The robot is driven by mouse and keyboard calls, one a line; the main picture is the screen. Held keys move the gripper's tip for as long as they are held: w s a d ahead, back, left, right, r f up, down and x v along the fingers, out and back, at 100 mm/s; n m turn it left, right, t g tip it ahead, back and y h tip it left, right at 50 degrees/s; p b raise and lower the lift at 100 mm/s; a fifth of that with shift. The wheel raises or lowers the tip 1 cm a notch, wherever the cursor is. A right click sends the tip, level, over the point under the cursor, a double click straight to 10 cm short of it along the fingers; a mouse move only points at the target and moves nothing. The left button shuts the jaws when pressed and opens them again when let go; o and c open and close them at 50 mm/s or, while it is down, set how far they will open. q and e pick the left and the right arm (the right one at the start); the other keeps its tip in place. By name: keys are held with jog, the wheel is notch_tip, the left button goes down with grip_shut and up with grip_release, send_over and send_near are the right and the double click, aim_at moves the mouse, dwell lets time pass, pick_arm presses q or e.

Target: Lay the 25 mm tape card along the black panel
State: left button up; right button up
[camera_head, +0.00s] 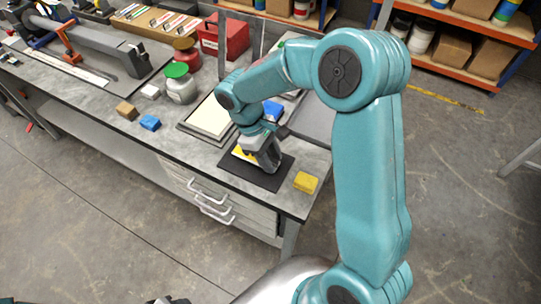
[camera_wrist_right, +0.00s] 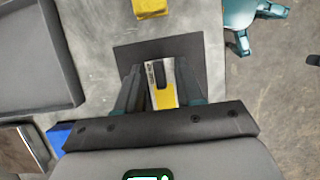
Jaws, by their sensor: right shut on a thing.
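The black panel (camera_head: 274,184) lies flat near the right front corner of the grey bench. It also shows in the right wrist view (camera_wrist_right: 126,56). My right gripper (camera_head: 268,165) points down over the panel and is shut on the tape card (camera_head: 243,153), which is yellow and white. I cannot tell whether the card touches the panel.
A yellow block (camera_head: 306,182) lies just right of the panel. A framed cream sheet (camera_head: 209,117) and a blue block (camera_head: 272,110) lie behind it. Blue (camera_head: 149,122) and brown (camera_head: 126,110) blocks and a green-lidded jar (camera_head: 180,86) stand to the left.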

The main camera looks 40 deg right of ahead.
jog(key=shift+f, duration=0.3)
dwell(0.4)
jog(key=shift+f+b, duration=0.3)
jog(key=shift+b, duration=0.05)
dwell(0.4)
jog(key=o, duration=1.6)
jog(key=shift+c, duration=0.2)
jog(key=shift+r+p, duration=2.4)
jog(key=shift+r, duration=0.6)
